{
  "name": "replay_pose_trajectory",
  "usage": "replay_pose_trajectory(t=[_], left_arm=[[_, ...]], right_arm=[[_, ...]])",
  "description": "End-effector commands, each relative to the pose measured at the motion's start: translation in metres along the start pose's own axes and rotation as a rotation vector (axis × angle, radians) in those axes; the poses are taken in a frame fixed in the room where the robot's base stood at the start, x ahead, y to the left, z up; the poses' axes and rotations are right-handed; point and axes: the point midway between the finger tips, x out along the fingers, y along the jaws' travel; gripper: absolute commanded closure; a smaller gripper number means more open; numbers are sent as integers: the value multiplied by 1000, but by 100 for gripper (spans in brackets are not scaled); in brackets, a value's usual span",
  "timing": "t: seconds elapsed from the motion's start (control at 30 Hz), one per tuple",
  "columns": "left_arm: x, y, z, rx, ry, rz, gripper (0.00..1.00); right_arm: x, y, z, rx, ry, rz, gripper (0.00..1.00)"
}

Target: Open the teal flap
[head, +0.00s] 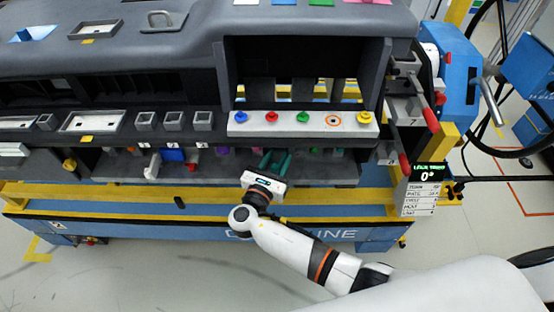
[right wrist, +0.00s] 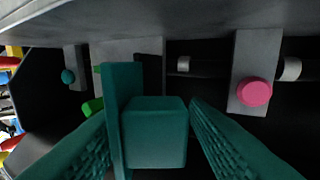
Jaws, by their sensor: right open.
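My right gripper (head: 274,160) points into the low shelf under the dashboard module in the head view. Its two dark teal fingers are apart, and their ridged pads show in the right wrist view (right wrist: 158,125). A teal upright plate with a teal block (right wrist: 155,132) stands between the fingers in the right wrist view. It looks like the teal flap, but its colour is close to the fingers'. I cannot tell whether the fingers touch it. In the head view it is not clear behind the gripper. My left gripper is out of view.
A pink knob (right wrist: 253,92) on a grey plate is at the right; a small teal knob (right wrist: 67,76) and green piece (right wrist: 92,106) are at the left. The shelf's overhang is close above. A yellow rail (head: 130,196) runs below the shelf.

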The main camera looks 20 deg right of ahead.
Motion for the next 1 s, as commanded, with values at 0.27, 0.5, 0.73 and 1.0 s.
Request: replay_pose_trajectory(t=[0.27,0.5,0.73,1.0], left_arm=[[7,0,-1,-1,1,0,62],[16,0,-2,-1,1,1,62],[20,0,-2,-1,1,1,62],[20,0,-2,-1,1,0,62]], right_arm=[[-34,0,3,2,-4,-2,59],[-85,-1,3,1,-4,-2,59],[-115,-2,1,-1,-1,-2,59],[-120,-2,0,-1,0,-2,59]])
